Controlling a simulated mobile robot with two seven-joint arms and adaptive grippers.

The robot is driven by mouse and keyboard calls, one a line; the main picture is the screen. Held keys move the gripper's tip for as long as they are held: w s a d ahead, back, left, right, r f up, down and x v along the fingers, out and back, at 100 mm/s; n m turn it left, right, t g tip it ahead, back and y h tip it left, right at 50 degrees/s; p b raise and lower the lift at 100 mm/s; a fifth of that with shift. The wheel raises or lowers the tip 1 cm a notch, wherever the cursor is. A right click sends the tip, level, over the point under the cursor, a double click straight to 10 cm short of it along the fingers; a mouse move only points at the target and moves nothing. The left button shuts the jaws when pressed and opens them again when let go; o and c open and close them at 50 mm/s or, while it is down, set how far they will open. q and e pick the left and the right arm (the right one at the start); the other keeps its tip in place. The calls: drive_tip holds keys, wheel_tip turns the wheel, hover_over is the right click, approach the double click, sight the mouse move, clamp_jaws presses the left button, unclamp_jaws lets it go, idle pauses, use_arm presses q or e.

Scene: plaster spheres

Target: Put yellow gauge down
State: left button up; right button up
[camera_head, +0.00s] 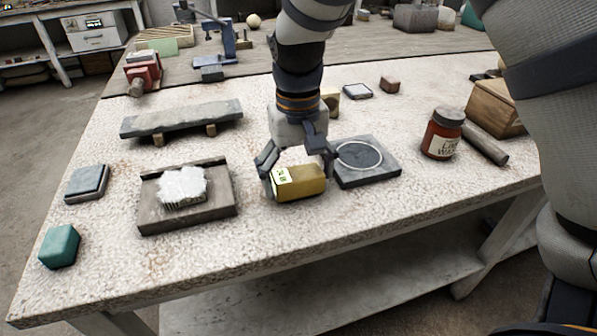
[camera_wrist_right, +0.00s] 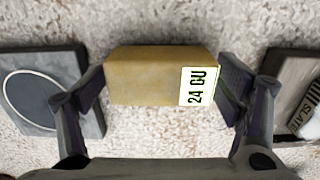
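The yellow gauge (camera_head: 301,184) is a yellow-brown block with a pale label at one end. In the wrist view both fingertips of the gripper (camera_wrist_right: 162,84) appear to touch the ends. The gauge is at or just above the pale stone tabletop (camera_head: 300,235); I cannot tell whether it bears on it. My left gripper is not in view.
A dark slab with a pale ring (camera_head: 372,178) is close on the right. A tray (camera_head: 222,209) holding a white rough piece is on the left. A green block (camera_head: 59,247), a brown jar (camera_head: 442,133) and a long grey slab (camera_head: 181,119) stand farther off. The front strip is clear.

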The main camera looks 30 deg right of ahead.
sight(298, 172)
drive_tip(key=shift+r, duration=0.1)
wheel_tip(298, 172, up, 12)
idle(0.5)
drive_tip(key=shift+r, duration=0.1)
